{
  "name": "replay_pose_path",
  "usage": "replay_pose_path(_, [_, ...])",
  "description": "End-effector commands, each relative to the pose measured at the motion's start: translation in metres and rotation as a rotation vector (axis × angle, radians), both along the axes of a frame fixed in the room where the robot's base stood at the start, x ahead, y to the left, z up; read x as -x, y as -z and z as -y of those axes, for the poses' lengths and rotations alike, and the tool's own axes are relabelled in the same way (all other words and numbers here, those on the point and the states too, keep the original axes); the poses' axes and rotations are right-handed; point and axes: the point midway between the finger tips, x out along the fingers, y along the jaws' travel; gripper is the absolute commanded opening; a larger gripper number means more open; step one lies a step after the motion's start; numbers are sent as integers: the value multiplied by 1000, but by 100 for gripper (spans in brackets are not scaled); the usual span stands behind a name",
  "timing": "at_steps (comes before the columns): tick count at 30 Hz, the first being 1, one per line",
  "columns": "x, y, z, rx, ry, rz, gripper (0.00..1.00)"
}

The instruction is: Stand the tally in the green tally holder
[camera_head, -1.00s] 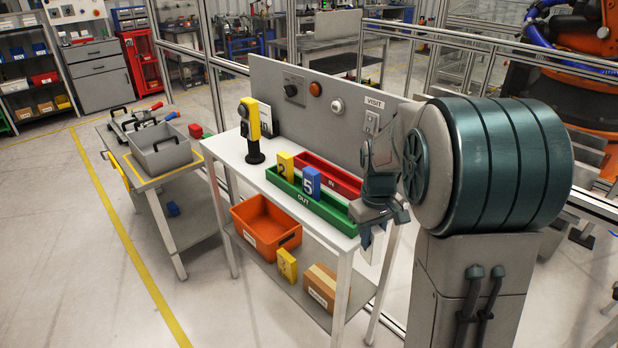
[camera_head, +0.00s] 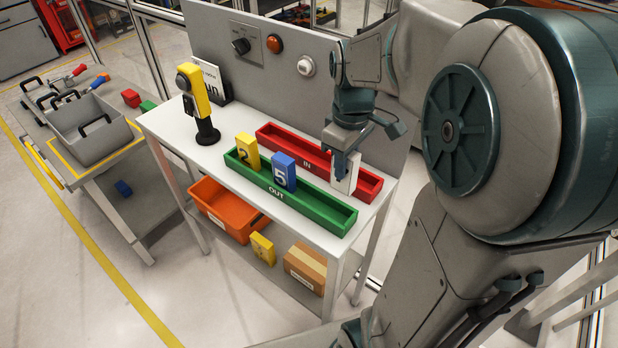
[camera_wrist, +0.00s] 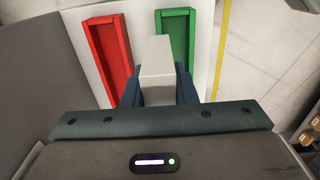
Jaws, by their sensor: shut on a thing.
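My gripper (camera_head: 345,170) is shut on a pale grey-white tally (camera_head: 350,174), which also shows upright-ended between the fingers in the wrist view (camera_wrist: 157,60). The green tally holder (camera_head: 313,207), marked OUT, is a long tray at the front of the white table. A yellow tally "2" (camera_head: 247,152) and a blue tally "5" (camera_head: 284,170) stand in its left part; its right part is empty. In the wrist view the held tally overlaps the gap between the red and green trays, nearer the green one (camera_wrist: 175,35). Its lower end's height is unclear.
A red tray (camera_head: 367,187) marked IN lies behind the green holder. A yellow-and-black post device (camera_head: 197,100) stands at the table's left. A grey panel (camera_head: 222,50) with knobs rises behind. An orange bin (camera_head: 205,198), a yellow tally (camera_head: 262,248) and a carton (camera_head: 307,268) sit below.

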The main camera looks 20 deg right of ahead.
Motion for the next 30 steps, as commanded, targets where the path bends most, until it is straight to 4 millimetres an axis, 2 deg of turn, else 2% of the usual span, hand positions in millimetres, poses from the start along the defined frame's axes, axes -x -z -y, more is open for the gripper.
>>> replay_pose_path(4, [-14,19,-30,1,-6,-4,1])
replay_pose_path(10, [-26,34,-52,1,-3,-2,1])
replay_pose_path(14, [-27,44,-55,0,0,-2,1])
replay_pose_path(21, [-27,74,-54,0,1,-2,1])
replay_pose_path(30, [-27,77,-54,0,0,1,1])
